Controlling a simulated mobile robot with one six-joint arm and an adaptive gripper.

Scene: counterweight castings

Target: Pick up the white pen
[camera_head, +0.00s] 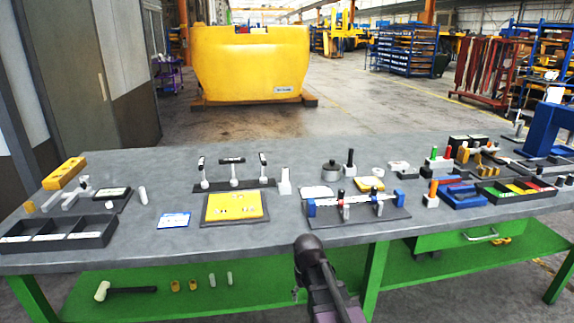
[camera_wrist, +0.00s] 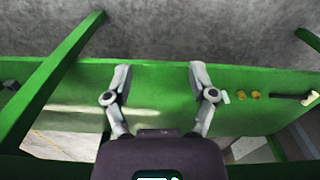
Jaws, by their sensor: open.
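I cannot single out a white pen with certainty. In the head view, a short white cylinder (camera_head: 143,195) lies on the grey bench top at the left, beside a dark plate. Two small pale cylinders, one (camera_head: 212,280) and another (camera_head: 229,278), are on the green lower shelf. My gripper (camera_wrist: 158,78) shows in the wrist view with its two fingers spread wide and nothing between them. Behind the fingers is the green shelf, with a small white piece (camera_wrist: 226,97) to the right of them. In the head view my dark arm is at the bench's front edge; its fingers are not discernible.
The grey bench (camera_head: 250,243) holds many items: a divided black tray (camera_head: 100,240), a yellow panel (camera_head: 234,206), a clamp fixture and coloured bins at the right. A hammer (camera_head: 125,290) and two yellow-brown pieces lie on the lower shelf. Green legs (camera_head: 375,280) flank the space below.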

